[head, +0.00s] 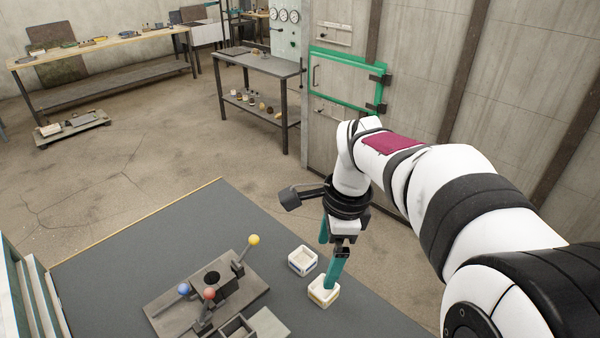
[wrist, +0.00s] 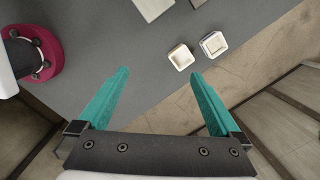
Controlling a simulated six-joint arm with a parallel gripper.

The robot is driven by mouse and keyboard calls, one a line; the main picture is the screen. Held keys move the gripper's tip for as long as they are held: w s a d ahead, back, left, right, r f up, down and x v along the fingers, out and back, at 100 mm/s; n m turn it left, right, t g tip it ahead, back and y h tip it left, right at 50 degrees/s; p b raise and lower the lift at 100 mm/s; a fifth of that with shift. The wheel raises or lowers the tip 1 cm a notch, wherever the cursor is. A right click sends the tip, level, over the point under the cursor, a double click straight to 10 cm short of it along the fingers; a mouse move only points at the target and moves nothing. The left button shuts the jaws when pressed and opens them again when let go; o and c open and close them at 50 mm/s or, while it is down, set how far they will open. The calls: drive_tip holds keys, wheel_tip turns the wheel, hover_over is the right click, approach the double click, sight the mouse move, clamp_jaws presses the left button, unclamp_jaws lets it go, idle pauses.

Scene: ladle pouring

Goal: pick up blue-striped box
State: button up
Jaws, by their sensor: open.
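The blue-striped box (head: 302,261) is a small, open-topped white box on the grey table. In the wrist view it is the farther-right box (wrist: 213,44), beyond the right finger. My gripper (head: 328,264) is open, with two teal fingers, and points down. In the wrist view nothing is between its fingers (wrist: 160,74). The box stands apart from the fingers. A similar white box with a yellow stripe (head: 323,292) stands close to it, nearer my arm; one finger overlaps it in the head view, and I cannot tell whether they touch.
A grey fixture board (head: 180,305) with levers bearing yellow, red and blue knobs lies left of the boxes. The grey table (head: 130,265) is bare behind it. In the wrist view the table edge lies beyond the boxes. A wall with a green-framed hatch (head: 345,78) stands behind.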

drive_tip(key=w+a+f+m, duration=0.1)
drive_tip(key=w+f+m, duration=0.25)
drive_tip(key=w, duration=0.45)
drive_tip(key=m, duration=0.6)
approach(302, 258)
drive_tip(key=shift+t, duration=0.3)
drive_tip(key=f, duration=0.6)
drive_tip(key=a+f, duration=0.1)
drive_tip(key=f, duration=0.2)
drive_tip(key=shift+w, duration=0.1)
drive_tip(key=c, duration=1.4)
drive_tip(key=shift+o, duration=0.2)
drive_tip(key=shift+r, duration=0.1)
